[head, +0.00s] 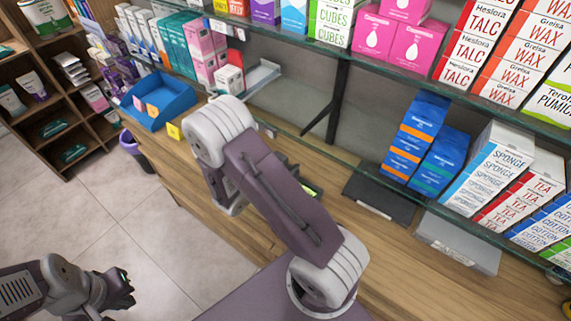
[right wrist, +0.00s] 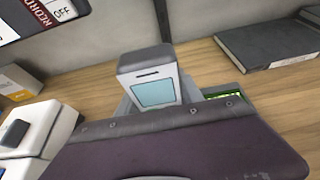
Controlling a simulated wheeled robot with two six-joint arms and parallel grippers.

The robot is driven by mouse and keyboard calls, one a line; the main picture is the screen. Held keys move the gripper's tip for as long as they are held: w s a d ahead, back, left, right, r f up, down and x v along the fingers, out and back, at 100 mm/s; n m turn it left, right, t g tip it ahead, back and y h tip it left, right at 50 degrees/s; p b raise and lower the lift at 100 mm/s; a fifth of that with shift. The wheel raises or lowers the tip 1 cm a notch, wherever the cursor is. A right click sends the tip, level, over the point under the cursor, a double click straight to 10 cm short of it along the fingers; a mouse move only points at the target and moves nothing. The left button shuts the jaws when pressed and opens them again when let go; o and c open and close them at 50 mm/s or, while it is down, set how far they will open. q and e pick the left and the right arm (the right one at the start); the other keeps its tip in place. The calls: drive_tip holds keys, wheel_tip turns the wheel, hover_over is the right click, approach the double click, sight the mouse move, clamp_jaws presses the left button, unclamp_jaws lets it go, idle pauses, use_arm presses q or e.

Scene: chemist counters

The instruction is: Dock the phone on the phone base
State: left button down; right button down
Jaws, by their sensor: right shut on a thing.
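The phone (right wrist: 153,92) is a grey handset with a slot near its top and a pale blue screen. In the right wrist view it stands roughly upright, its screen facing the camera. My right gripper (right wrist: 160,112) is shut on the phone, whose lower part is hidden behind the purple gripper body. A dark piece with a green lit panel (right wrist: 224,92) shows just behind, probably the phone base; I cannot tell if the phone touches it. The green panel also peeks out beside my right arm in the head view (head: 311,189). My left gripper (head: 128,290) hangs over the floor, away from the counter.
A dark flat pad (head: 380,198) lies on the wooden counter to the right; it shows in the right wrist view (right wrist: 270,42). A white device (right wrist: 42,128) stands at lower left there. A blue tray (head: 160,98) sits at the counter's left end. Glass shelves with boxes overhang the counter.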

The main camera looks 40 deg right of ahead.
drive_tip(key=c, duration=1.1)
unclamp_jaws()
drive_tip(key=shift+o, duration=0.2)
drive_tip(key=p+v, duration=0.5)
drive_tip(key=v, duration=0.6)
